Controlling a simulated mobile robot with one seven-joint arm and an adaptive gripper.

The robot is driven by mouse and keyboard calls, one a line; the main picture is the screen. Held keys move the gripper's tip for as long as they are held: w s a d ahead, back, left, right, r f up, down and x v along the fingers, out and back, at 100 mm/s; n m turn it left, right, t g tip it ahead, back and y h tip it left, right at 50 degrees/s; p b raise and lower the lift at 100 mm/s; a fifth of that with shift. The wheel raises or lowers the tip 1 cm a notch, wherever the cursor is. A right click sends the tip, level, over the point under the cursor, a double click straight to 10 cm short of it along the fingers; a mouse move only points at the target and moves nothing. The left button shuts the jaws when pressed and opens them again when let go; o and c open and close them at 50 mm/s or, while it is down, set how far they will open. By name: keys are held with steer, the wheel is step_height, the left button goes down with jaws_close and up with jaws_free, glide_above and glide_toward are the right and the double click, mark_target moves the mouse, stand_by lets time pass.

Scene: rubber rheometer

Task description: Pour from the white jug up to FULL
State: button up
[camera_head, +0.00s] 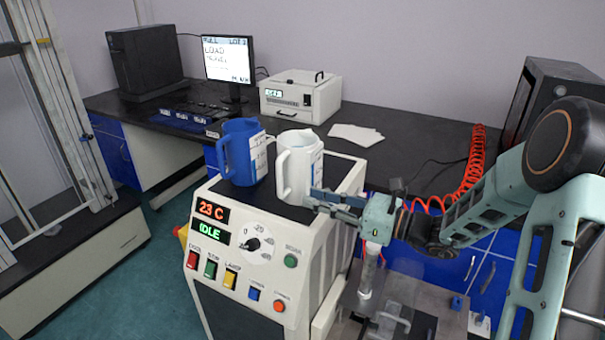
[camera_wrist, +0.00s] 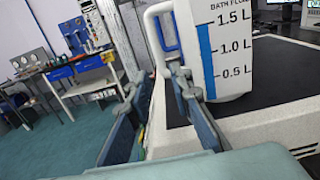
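The white jug (camera_head: 303,165) stands upright on the dark top of the white machine. Its handle (camera_head: 282,175) is on the left. In the wrist view the jug (camera_wrist: 222,50) shows a blue level strip and marks at 0.5, 1.0 and 1.5 L. My gripper (camera_head: 318,198) is beside the jug at its front right. In the wrist view my gripper (camera_wrist: 157,82) has its fingers apart, with the lower part of the white handle (camera_wrist: 151,35) showing just beyond the tips. I cannot tell whether it touches. The liquid inside is not visible.
A blue jug (camera_head: 238,153) stands just left of the white one. The machine's panel (camera_head: 240,250) reads 23 C and IDLE. A clear cylinder (camera_head: 367,275) is below my wrist. A monitor (camera_head: 228,60) and white box (camera_head: 300,97) stand on the rear bench.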

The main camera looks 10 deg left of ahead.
mark_target(280, 193)
steer(key=x, duration=1)
steer(key=shift+f, duration=0.25)
steer(key=shift+w, duration=0.1)
steer(key=shift+c, duration=0.3)
jaws_close()
steer(key=shift+r, duration=0.25)
